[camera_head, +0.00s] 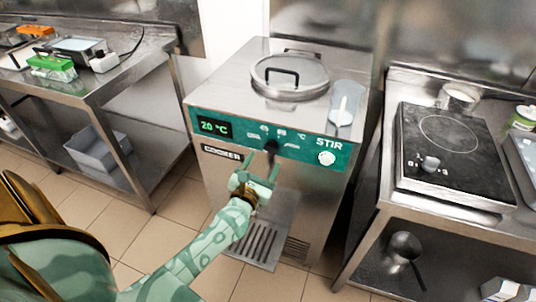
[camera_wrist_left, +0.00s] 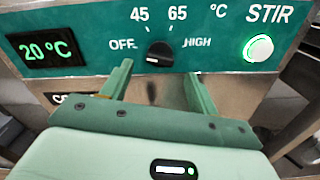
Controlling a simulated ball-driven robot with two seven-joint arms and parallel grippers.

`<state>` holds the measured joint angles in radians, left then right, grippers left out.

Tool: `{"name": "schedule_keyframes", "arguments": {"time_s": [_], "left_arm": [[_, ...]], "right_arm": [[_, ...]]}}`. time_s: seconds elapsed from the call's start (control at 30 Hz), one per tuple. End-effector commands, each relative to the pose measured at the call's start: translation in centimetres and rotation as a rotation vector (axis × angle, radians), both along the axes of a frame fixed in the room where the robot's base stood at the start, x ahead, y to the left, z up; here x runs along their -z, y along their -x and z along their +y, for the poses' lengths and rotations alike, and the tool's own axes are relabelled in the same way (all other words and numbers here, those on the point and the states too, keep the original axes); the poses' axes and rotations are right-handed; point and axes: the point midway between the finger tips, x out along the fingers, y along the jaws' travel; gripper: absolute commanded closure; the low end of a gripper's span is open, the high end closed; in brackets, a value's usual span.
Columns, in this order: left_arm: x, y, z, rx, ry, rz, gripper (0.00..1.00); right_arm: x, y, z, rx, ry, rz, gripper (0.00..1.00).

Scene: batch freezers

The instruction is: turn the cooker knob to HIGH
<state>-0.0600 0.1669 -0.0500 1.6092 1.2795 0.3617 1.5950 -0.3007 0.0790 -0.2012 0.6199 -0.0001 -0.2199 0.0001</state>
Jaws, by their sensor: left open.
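The black cooker knob (camera_wrist_left: 159,54) is on the green panel of the steel cooker, between the OFF mark at left and the HIGH mark at right, below 45 and 65. It also shows small in the head view (camera_head: 271,146). My left gripper (camera_head: 264,163) is in front of the cooker, just below the knob. In the left wrist view the open, empty fingers of this gripper (camera_wrist_left: 157,72) stand to the left and right below the knob, apart from it. My right gripper is not in view.
The cooker panel (camera_head: 237,132) has a display reading 20 °C and a lit STIR button (camera_head: 326,158) right of the knob. A lid (camera_head: 289,75) and a clear cup (camera_head: 345,103) are on top. A hob (camera_head: 449,150) stands at right, a steel table (camera_head: 101,86) at left.

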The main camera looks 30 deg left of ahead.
Motion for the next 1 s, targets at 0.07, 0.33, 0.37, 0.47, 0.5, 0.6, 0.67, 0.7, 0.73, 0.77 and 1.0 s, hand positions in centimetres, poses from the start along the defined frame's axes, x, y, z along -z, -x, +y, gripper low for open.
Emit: {"name": "schedule_keyframes", "arguments": {"time_s": [0.07, 0.33, 0.37, 0.47, 0.5, 0.6, 0.67, 0.7, 0.73, 0.77, 1.0], "left_arm": [[0.1, -1.7, 0.4, -0.001, -0.001, -0.001, 0.40], [0.1, -4.4, 1.1, 0.000, -0.001, 0.000, 0.40], [0.1, -4.5, 1.1, 0.001, -0.001, 0.001, 0.40], [0.1, -4.6, 1.1, 0.001, -0.001, 0.001, 0.40], [0.1, -4.6, 1.1, 0.001, -0.001, 0.001, 0.40], [0.0, -4.6, 1.1, 0.001, -0.002, 0.002, 0.40], [0.0, -4.6, 1.1, 0.001, -0.002, 0.002, 0.51], [0.0, -4.6, 1.1, 0.001, -0.002, 0.002, 0.62], [0.0, -4.6, 1.1, 0.001, -0.002, 0.002, 0.71], [0.0, -4.6, 1.1, 0.001, -0.002, 0.002, 0.79], [0.0, -4.6, 1.1, 0.001, -0.008, 0.002, 0.85]], "right_arm": [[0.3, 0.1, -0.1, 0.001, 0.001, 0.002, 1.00], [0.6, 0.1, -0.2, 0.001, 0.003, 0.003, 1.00], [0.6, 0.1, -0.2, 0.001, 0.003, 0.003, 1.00], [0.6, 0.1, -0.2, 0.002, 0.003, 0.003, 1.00], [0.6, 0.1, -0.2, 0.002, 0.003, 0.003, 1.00], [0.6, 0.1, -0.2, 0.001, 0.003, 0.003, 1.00], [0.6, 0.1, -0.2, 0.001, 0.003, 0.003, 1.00], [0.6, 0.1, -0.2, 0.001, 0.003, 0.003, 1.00], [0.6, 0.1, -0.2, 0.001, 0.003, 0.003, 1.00], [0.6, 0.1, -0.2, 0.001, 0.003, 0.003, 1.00], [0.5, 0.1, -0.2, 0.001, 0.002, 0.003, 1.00]]}}
